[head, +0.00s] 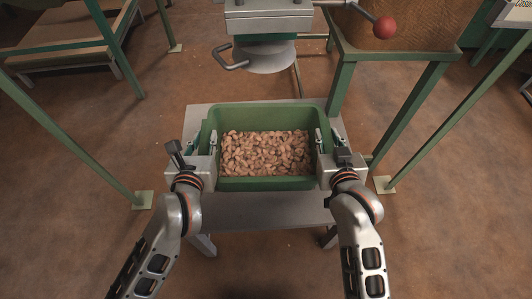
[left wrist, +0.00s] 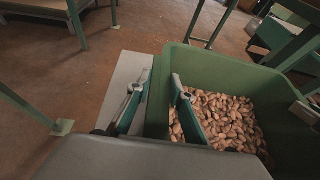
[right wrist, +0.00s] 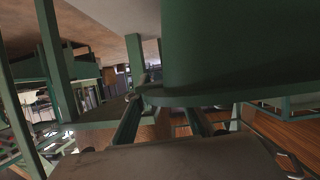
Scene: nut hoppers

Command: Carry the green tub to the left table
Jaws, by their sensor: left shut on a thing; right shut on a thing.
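The green tub (head: 266,184) is full of shelled nuts (head: 265,152) and sits level over a grey table, between my two arms. I cannot tell whether it touches the tabletop. My left gripper (head: 212,140) is shut on the tub's left wall; in the left wrist view one finger is inside the tub (left wrist: 225,68) and one outside. My right gripper (head: 321,141) is shut on the right wall. In the right wrist view the tub (right wrist: 235,50) fills the upper part, and its rim lies between the fingers.
The grey table (head: 270,212) is under the tub. A metal hopper outlet with a handle (head: 232,60) hangs just behind it. Green frame posts stand left (head: 70,140) and right (head: 450,115). A low wooden-topped table (head: 60,62) is at upper left, with open brown floor before it.

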